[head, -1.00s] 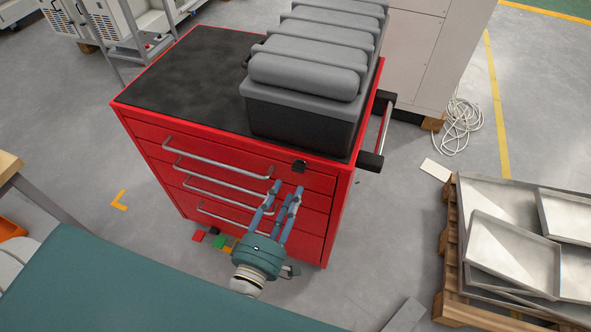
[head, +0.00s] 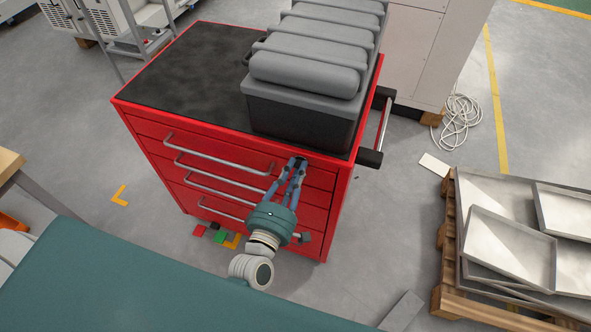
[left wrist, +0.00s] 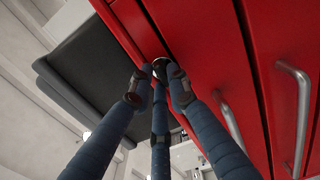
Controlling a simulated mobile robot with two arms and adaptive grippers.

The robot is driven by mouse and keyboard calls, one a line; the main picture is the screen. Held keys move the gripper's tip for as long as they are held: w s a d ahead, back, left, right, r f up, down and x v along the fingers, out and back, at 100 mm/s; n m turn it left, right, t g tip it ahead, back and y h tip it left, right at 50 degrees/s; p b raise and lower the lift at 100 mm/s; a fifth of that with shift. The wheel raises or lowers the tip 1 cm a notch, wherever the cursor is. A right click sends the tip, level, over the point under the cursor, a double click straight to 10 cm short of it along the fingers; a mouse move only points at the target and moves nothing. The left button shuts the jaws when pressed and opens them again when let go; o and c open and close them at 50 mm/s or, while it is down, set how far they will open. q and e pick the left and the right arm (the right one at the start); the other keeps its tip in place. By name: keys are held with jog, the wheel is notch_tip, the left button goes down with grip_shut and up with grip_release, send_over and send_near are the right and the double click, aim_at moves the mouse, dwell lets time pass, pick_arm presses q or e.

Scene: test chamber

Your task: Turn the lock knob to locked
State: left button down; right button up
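The red tool cabinet (head: 330,210) stands in the middle of the head view, its drawer front towards me. The dark lock knob (head: 300,160) is at the upper right of that front, mostly covered by my fingertips. My left gripper (head: 298,166) has its blue fingers drawn in around the knob. In the left wrist view the fingertips (left wrist: 157,84) come together at the red front, and a small round bit of the knob (left wrist: 160,64) shows between them. The knob's turn position is hidden. My right gripper is not in view.
A grey and black case (head: 300,115) sits on the cabinet's black top. Several drawer handles (head: 215,157) stick out left of my gripper. A pallet with metal trays (head: 510,250) stands at the right. A teal surface (head: 120,280) fills the lower left.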

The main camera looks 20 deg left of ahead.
pick_arm(q)
jog(key=shift+m, duration=0.4)
jog(key=m+p, duration=0.2)
jog(key=shift+r+m, duration=0.1)
jog(key=shift+m, duration=0.3)
jog(key=m+p, duration=0.1)
jog(key=m, duration=0.2)
jog(key=shift+d+m+p, duration=0.1)
jog(key=shift+m+p, duration=0.2)
jog(key=shift+p, duration=0.1)
jog(key=m+p, duration=0.1)
jog(key=m, duration=0.2)
jog(key=m+p, duration=0.1)
jog(key=m, duration=0.6)
jog(key=shift+d+f+m+p, duration=0.1)
jog(key=shift+f+m+p, duration=0.2)
jog(key=shift+f+p, duration=0.1)
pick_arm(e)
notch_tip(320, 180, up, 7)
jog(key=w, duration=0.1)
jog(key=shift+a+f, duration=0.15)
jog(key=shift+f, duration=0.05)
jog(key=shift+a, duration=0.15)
pick_arm(q)
jog(key=c, duration=1.7)
grip_release()
